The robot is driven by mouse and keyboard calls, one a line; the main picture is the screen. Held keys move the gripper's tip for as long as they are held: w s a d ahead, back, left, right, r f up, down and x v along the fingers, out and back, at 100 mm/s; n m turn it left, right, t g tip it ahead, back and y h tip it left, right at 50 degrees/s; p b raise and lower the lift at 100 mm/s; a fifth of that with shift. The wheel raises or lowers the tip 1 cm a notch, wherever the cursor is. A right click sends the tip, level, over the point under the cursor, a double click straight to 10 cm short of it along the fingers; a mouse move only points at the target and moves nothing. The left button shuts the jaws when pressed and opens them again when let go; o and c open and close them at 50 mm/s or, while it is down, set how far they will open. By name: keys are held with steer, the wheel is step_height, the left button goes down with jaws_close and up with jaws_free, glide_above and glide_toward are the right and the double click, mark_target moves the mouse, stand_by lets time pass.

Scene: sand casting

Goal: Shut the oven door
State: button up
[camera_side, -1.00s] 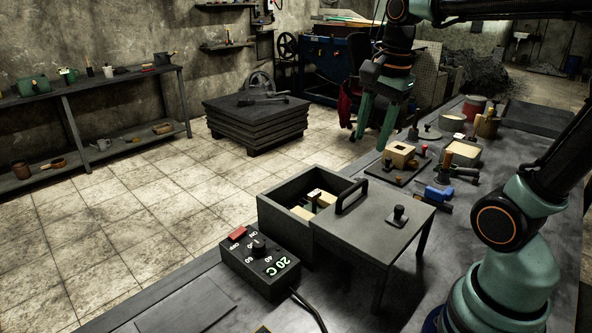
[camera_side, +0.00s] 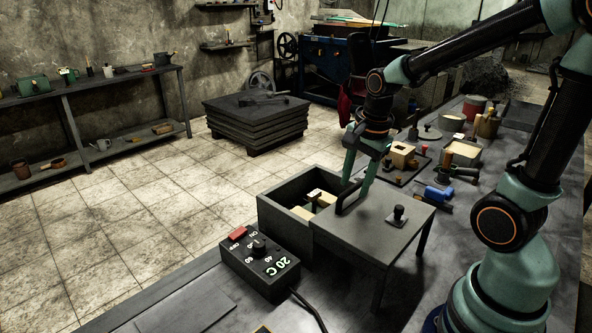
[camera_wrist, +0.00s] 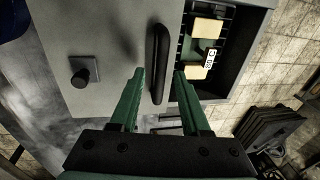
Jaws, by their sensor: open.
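The oven (camera_side: 285,212) is a dark grey box with an open top, and pale blocks (camera_side: 321,199) lie inside it. Its door (camera_side: 368,228) is a flat grey plate slid to the right, leaving much of the box uncovered. A black bar handle (camera_wrist: 157,60) stands near the door's left edge in the side view. My gripper (camera_side: 354,188) is open at the handle, pointing down. In the wrist view my gripper (camera_wrist: 158,75) has one green finger on each side of the handle, with gaps visible. In the side view the fingers partly hide the handle.
A control box (camera_side: 259,262) reading 20 C stands in front of the oven. A black knob (camera_side: 398,214) sits on the door. Behind, the bench holds a wooden mould block (camera_side: 402,154), a blue tool (camera_side: 437,192) and several pots.

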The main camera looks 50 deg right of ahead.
jaws_close()
steer(key=shift+r, duration=0.1)
stand_by(1.2)
